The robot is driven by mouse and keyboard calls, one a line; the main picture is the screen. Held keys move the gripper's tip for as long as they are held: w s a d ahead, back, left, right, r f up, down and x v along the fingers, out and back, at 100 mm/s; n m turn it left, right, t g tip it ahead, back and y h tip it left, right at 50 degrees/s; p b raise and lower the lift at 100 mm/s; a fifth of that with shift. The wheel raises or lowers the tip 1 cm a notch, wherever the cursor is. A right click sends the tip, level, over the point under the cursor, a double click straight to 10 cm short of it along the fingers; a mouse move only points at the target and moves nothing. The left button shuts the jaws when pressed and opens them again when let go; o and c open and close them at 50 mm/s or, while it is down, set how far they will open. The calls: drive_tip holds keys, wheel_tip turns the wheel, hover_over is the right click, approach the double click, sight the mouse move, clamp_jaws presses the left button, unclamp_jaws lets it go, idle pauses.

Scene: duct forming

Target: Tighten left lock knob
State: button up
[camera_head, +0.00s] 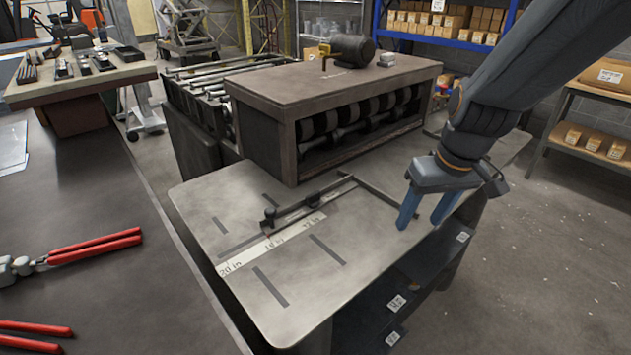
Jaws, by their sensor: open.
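The left lock knob is a small black knob (269,213) at the near left end of a dark fence bar (310,200) on the grey metal table (205,190). A second small dark knob (342,173) stands near the far right end of the bar. My gripper (423,213) has two blue fingers pointing down, spread apart with nothing between them. It hangs above the table's right edge, well to the right of both knobs and touching neither. How tight the knob sits cannot be seen.
A roller machine (345,85) stands at the back of the table. Printed inch marks (268,245) and dark slots (328,249) lie near the fence. A dark bench (100,300) on the left holds red-handled tools (95,247). The front of the table is clear.

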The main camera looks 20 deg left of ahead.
sight(313, 193)
drive_tip(key=a+r+n+y+p, duration=0.1)
drive_tip(key=a+r+n, duration=0.2)
drive_tip(key=a, duration=0.8)
drive_tip(key=a+r+n+y+p, duration=0.1)
drive_tip(key=a+r+n, duration=0.15)
drive_tip(key=a, duration=0.75)
drive_tip(key=shift+w+a+p+x, duration=0.15)
drive_tip(key=shift+p+x, duration=0.1)
drive_tip(key=shift+x, duration=1.1)
drive_tip(key=shift+w+p+x, duration=0.15)
drive_tip(key=shift+p+x, duration=0.05)
drive_tip(key=shift+x, duration=1.15)
drive_tip(key=shift+w+a+p+x, duration=0.15)
drive_tip(key=shift+p+x, duration=0.1)
drive_tip(key=shift+x, duration=1.15)
drive_tip(key=shift+d+r, duration=0.15)
drive_tip(key=shift+r, duration=0.05)
drive_tip(key=c, duration=1.1)
drive_tip(key=shift+o, duration=0.2)
